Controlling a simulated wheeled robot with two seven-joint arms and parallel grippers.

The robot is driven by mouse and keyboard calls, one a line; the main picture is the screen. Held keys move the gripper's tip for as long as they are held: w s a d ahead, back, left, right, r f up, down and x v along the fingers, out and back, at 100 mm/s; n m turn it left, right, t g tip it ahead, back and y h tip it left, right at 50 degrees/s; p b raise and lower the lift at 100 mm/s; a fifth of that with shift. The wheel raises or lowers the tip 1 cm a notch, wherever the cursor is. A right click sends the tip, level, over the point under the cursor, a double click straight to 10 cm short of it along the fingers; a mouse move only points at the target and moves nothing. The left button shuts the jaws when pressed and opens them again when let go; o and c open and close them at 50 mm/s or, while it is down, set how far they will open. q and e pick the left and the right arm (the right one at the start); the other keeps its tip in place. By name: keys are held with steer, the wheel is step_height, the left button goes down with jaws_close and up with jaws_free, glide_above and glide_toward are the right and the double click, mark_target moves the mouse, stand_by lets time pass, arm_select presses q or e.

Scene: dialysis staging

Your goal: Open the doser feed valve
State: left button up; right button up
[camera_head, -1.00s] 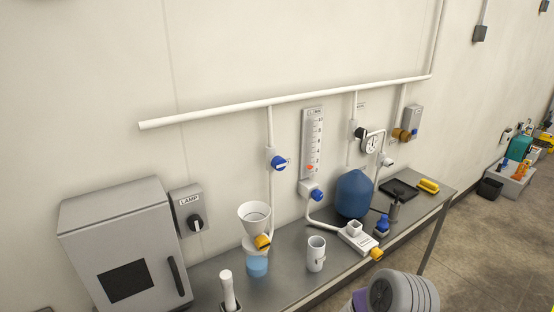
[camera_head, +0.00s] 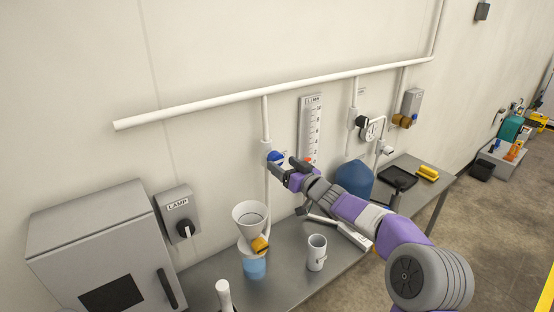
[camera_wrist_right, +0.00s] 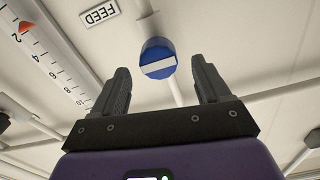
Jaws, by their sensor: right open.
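The doser feed valve has a round blue knob (camera_head: 275,156) on a white vertical pipe above the funnel. In the right wrist view the blue knob (camera_wrist_right: 158,58) has a white bar lying across the line of the pipe. A FEED label (camera_wrist_right: 99,14) shows upside down beside it. My right gripper (camera_head: 284,167) is open in front of the knob, and its fingers partly cover it in the head view. In the wrist view the knob appears between the fingertips; contact cannot be told. My left gripper is not in view.
A white funnel (camera_head: 249,217) stands over a blue-filled cup (camera_head: 255,266), with a white jug (camera_head: 316,253) beside it on the grey bench (camera_head: 290,243). A scale panel (camera_head: 311,122) and a blue tank (camera_head: 354,178) stand right of the valve, close to my arm. A lamp switch (camera_head: 178,214) is at left.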

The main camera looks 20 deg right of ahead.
mark_target(279, 162)
steer(key=shift+x, duration=2.1)
steer(key=shift+f, duration=0.15)
steer(key=c, duration=1)
